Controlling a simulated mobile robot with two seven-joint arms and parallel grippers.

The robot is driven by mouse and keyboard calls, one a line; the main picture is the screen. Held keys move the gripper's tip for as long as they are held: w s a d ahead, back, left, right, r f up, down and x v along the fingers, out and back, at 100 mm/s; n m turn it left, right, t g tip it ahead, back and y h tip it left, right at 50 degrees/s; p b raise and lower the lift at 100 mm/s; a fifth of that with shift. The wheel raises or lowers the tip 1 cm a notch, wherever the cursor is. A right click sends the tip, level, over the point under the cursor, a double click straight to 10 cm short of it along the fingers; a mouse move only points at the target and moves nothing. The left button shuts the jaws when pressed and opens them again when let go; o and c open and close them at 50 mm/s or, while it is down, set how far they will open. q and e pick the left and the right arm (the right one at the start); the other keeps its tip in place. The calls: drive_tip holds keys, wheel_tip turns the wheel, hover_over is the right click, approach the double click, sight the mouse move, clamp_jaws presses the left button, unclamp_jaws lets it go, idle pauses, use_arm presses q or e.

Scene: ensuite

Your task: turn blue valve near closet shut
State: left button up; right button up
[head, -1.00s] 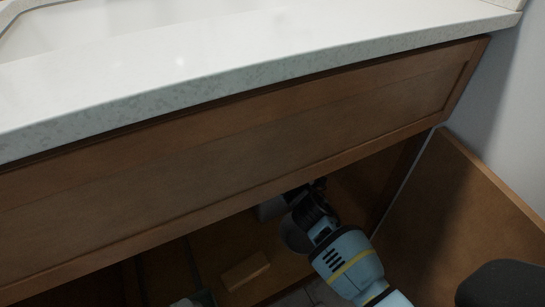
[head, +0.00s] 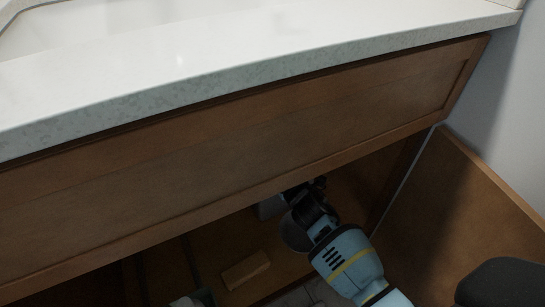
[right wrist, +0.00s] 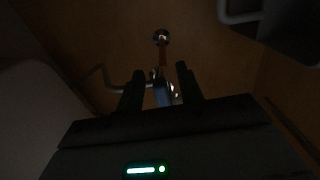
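In the right wrist view a blue valve handle (right wrist: 162,96) shows dimly between the two dark fingers of my right gripper (right wrist: 161,82). The fingers stand apart, with a gap on each side of the blue part, so the gripper looks open around it. A copper-coloured pipe (right wrist: 162,58) runs beyond the handle to a shiny round fitting. In the head view my right gripper (head: 318,187) reaches into the open cabinet under the counter, and the valve is hidden there. My left gripper is not in view.
The wooden cabinet front (head: 230,150) and white countertop (head: 250,55) lie above my right arm. An open wooden door (head: 450,215) stands at the right. A small wooden block (head: 245,270) lies lower in the cabinet. A thin bent pipe (right wrist: 98,78) runs left of the fingers.

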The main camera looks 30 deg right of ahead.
drive_tip(key=s+p, duration=0.2)
drive_tip(key=s, duration=0.5)
drive_tip(key=shift+s+d, duration=0.15)
drive_tip(key=shift+s, duration=0.25)
